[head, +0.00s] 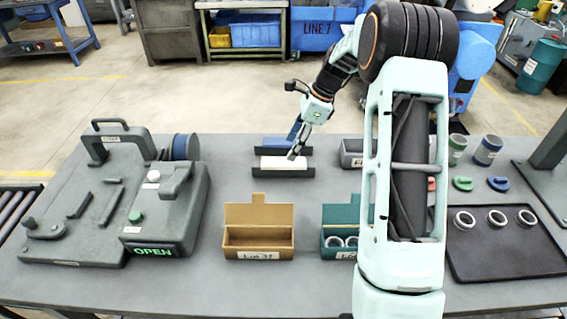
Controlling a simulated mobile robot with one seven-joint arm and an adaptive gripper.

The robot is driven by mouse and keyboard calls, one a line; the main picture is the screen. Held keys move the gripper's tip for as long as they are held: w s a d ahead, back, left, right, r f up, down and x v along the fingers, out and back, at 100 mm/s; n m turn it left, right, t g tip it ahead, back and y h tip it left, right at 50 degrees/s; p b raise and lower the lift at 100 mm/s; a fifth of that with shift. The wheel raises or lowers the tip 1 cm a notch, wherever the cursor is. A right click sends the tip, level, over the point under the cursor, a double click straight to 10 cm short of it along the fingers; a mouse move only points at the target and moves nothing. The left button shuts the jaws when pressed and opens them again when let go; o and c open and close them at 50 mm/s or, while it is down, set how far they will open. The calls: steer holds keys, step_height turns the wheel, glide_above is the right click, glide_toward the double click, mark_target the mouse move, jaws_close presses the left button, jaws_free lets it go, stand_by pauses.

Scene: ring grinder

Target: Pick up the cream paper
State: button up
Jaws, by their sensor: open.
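The cream paper (278,162) is a pale stack in a low dark holder (284,173) at the back middle of the table. A blue stack (276,142) sits in a similar holder just behind it. My gripper (293,153) points down over the right part of the cream paper, with its fingertips close to the paper's top. It is open and holds nothing that I can see. Whether a fingertip touches the paper cannot be told. My gripper hides a little of the cream and blue stacks.
An orange-brown box (258,236) labelled Lot 37 and a teal box (338,245) with rings stand in front. A grey machine (165,215) showing OPEN is at left. A black tray (500,258) with rings lies at right. A grey bin (351,154) stands right of my gripper.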

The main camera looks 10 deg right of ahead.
mark_target(284, 162)
steer(key=x, duration=0.5)
steer(key=shift+s+d+f+p, duration=0.1)
steer(key=shift+s+f+p, duration=0.1)
steer(key=shift+p, duration=0.15)
steer(key=shift+r, duration=0.1)
steer(key=shift+c, duration=0.3)
steer(key=c, duration=0.8)
